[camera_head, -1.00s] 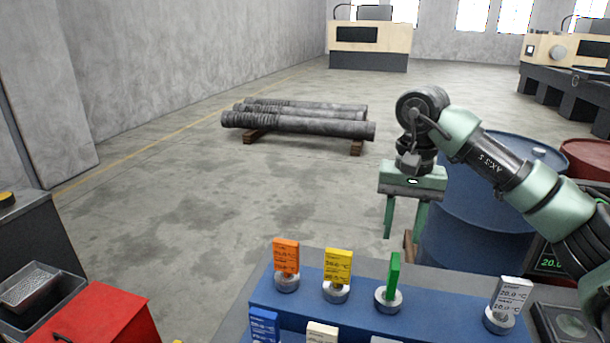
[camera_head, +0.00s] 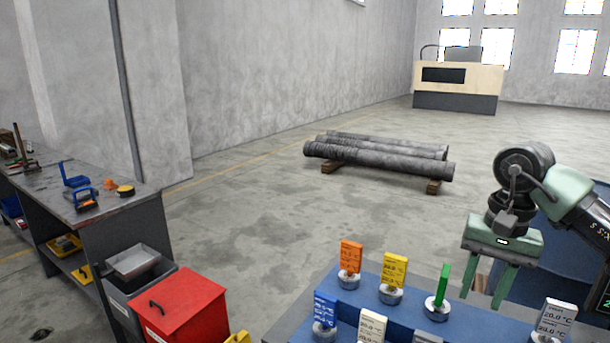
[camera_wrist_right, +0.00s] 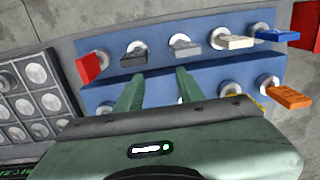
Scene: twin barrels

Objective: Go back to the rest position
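My right gripper (camera_head: 484,284) hangs fingers down at the right of the head view, above and behind the blue stepped rack (camera_head: 398,322). Its two green fingers are apart with nothing between them. The right wrist view also shows the open, empty fingers (camera_wrist_right: 158,77) over the rack, with coloured tags beyond their tips. An orange tag (camera_head: 351,256), a yellow tag (camera_head: 394,268) and a green tag (camera_head: 443,284) stand upright in round holders on the rack. A white tag (camera_head: 556,318) stands at the right. My left gripper is not in view.
A red box (camera_head: 182,305) and a workbench (camera_head: 90,195) with tools stand at the left. The floor between is clear.

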